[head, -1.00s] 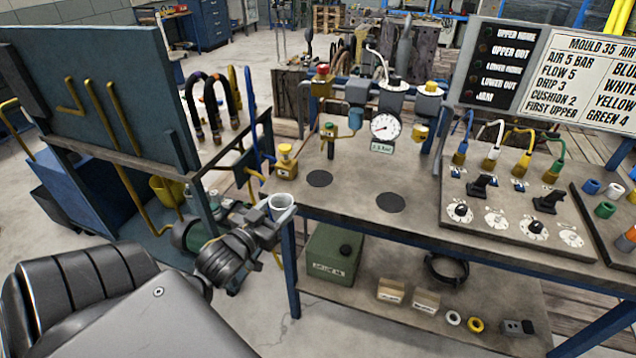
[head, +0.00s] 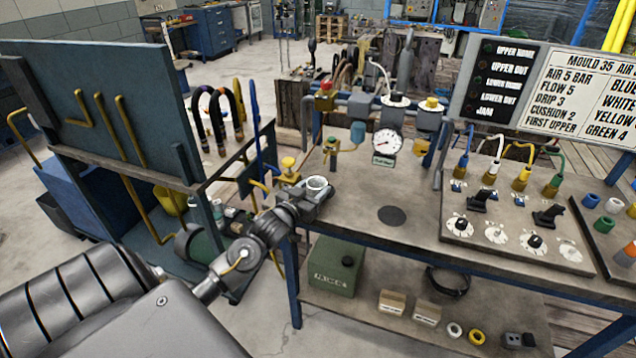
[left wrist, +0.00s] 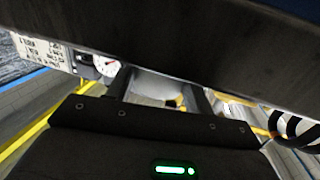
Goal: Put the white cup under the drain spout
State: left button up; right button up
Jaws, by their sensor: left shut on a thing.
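The white cup (head: 317,183) is upright in the jaws of my left gripper (head: 314,193), at the bench's left front corner. It also shows as a pale shape between the fingers in the left wrist view (left wrist: 158,86). The gripper is shut on it. The cup and gripper cover the place of the left dark disc; I cannot tell whether the cup touches the bench. I cannot tell for sure which part is the drain spout. My right gripper is out of view.
A yellow-topped fitting (head: 288,168) stands close behind left of the cup. A pressure gauge (head: 387,142) stands farther back. A dark disc (head: 392,216) lies on clear bench top to the right. A blue panel (head: 100,115) rises at the left.

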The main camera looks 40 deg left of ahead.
aim_at(321, 182)
pick_arm(q)
jog(key=w, duration=0.2)
jog(key=w+p, duration=0.1)
jog(key=shift+w+a, duration=0.15)
jog(key=shift+a, duration=0.15)
jog(key=shift+f, duration=0.1)
jog(key=o, duration=1)
jog(key=shift+f, duration=0.15)
jog(key=shift+s, duration=0.2)
jog(key=s, duration=0.4)
jog(key=s+d+b, duration=0.1)
jog(key=s, duration=0.2)
jog(key=s+r, duration=0.1)
jog(key=s, duration=0.3)
jog(key=shift+s+d, duration=0.35)
jog(key=shift+f, duration=0.1)
